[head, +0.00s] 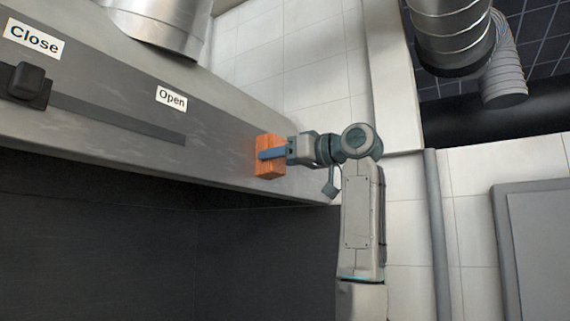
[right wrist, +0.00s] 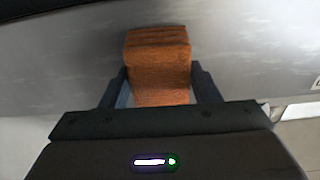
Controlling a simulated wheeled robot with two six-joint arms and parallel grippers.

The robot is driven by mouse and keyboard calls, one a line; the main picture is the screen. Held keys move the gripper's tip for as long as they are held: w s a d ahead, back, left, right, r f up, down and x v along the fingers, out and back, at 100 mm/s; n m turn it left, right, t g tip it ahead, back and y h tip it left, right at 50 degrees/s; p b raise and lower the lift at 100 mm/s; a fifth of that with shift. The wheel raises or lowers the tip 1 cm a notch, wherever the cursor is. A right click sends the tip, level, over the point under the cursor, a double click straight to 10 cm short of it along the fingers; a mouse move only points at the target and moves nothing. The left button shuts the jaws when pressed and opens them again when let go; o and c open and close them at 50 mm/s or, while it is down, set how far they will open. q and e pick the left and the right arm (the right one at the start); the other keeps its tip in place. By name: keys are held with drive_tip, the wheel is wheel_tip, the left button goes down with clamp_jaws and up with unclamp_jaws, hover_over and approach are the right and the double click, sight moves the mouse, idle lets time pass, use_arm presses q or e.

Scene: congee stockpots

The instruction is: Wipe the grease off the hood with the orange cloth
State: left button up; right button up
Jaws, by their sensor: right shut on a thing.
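The grey metal hood (head: 225,135) runs across the upper left of the head view, with faint pale smears on its front face. My right gripper (head: 272,154) is shut on the orange cloth (head: 268,141), a thick block-like piece, near the hood's right end. The cloth is against or very close to the hood face; I cannot tell if it touches. In the right wrist view the cloth (right wrist: 160,68) sits between both fingers, in front of the hood face (right wrist: 250,60), which has light streaky smears. My left gripper is not in view.
Metal ducts (head: 452,35) hang at the upper right. A vertical pipe (head: 442,235) stands by the tiled wall.

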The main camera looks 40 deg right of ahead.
drive_tip(key=shift+s+a+b, duration=0.2)
drive_tip(key=shift+s+a, duration=0.1)
drive_tip(key=shift+a, duration=0.45)
drive_tip(key=shift+s+a+b, duration=0.2)
drive_tip(key=shift+s+a, duration=0.05)
drive_tip(key=shift+a, duration=0.45)
drive_tip(key=shift+s+a+r, duration=0.1)
drive_tip(key=shift+s+a, duration=0.1)
drive_tip(key=shift+a, duration=0.2)
drive_tip(key=shift+d, duration=0.1)
drive_tip(key=shift+s+d+f+b, duration=0.15)
drive_tip(key=shift+s+f+b, duration=0.05)
drive_tip(key=shift+s+b, duration=0.25)
drive_tip(key=shift+b+v, duration=0.55)
drive_tip(key=shift+v, duration=1.85)
drive_tip(key=shift+r, duration=0.1)
drive_tip(key=b+v, duration=0.1)
drive_tip(key=v, duration=0.2)
